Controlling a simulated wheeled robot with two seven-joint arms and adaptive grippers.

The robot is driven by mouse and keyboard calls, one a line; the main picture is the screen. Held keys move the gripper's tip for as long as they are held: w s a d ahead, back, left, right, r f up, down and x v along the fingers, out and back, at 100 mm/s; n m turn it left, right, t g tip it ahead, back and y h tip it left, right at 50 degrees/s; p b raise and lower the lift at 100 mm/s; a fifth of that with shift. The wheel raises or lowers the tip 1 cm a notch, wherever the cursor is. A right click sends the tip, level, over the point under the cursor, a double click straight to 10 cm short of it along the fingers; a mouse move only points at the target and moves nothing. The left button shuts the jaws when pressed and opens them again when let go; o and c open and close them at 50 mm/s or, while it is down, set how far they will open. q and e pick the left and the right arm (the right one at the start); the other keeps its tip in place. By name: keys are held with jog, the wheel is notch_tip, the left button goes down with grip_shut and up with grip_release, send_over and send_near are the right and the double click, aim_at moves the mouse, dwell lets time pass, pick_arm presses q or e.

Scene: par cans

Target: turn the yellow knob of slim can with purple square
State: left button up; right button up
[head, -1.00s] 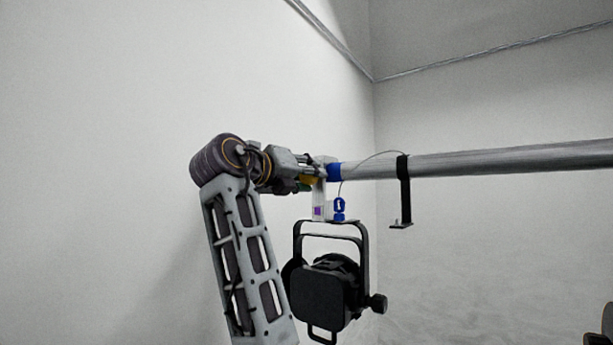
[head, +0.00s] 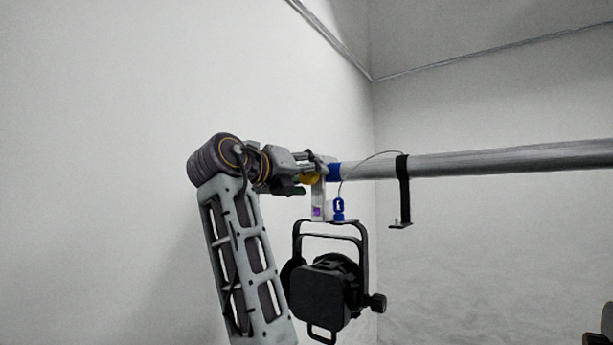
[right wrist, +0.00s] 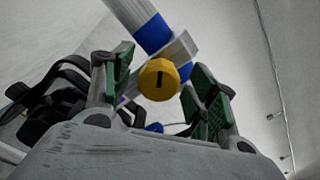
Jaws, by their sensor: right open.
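The slim black can (head: 325,293) hangs below the rail from a pale clamp with a purple square (head: 317,212). The yellow knob (head: 311,179) is on that clamp, partly hidden by my right gripper (head: 306,172) in the head view. My right gripper (right wrist: 160,88) is open there, with one green-padded finger on each side of the knob. Gaps show between the pads and the knob. My left gripper is not in view.
The grey rail (head: 500,158) runs right from a blue band (head: 334,171). A black strap (head: 404,190) hangs from it, and a thin cable arcs above. A blue clip (head: 339,208) sits beside the clamp. Wall is behind; room below the rail at right is free.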

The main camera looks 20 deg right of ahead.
jog(key=v, duration=1.1)
jog(key=shift+s+a, duration=0.25)
jog(key=shift+w, duration=0.1)
